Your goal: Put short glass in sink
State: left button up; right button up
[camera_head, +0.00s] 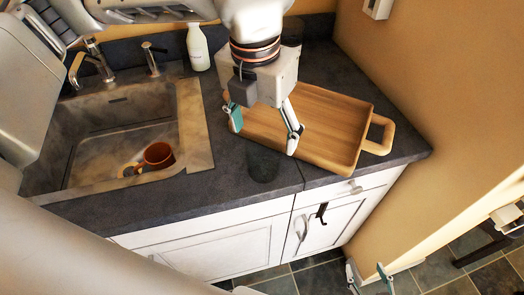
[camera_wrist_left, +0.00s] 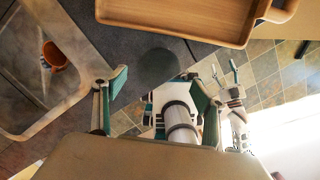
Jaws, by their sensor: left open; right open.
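The short glass (camera_head: 263,164) is dark and see-through and stands on the dark countertop near its front edge, right of the sink. It also shows in the left wrist view (camera_wrist_left: 158,67), ahead of and between the open fingers. My left gripper (camera_head: 264,138) is open and empty, above and slightly behind the glass in the head view; contact is not visible. The stone sink (camera_head: 194,130) is at the left, its basin open. My right gripper (camera_head: 367,270) is open and empty, low over the floor in front of the cabinets.
An orange-brown cup (camera_head: 158,155) sits in the sink. Taps (camera_head: 152,60) stand behind it. A white bottle (camera_head: 198,48) is at the back. A wooden tray (camera_head: 345,145) with a handle lies right of the glass. Counter between sink and glass is clear.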

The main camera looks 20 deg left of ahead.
aim_at(264, 152)
pick_arm(q)
jog(key=f, duration=0.5)
jog(key=w+f, duration=0.1)
jog(key=f, duration=0.1)
jog(key=shift+f+p, duration=0.25)
jog(key=shift+p, duration=0.15)
jog(key=c, duration=1.5)
jog(key=shift+r, duration=0.15)
notch_tip(264, 152, up, 20)
jog(key=shift+f, duration=0.1)
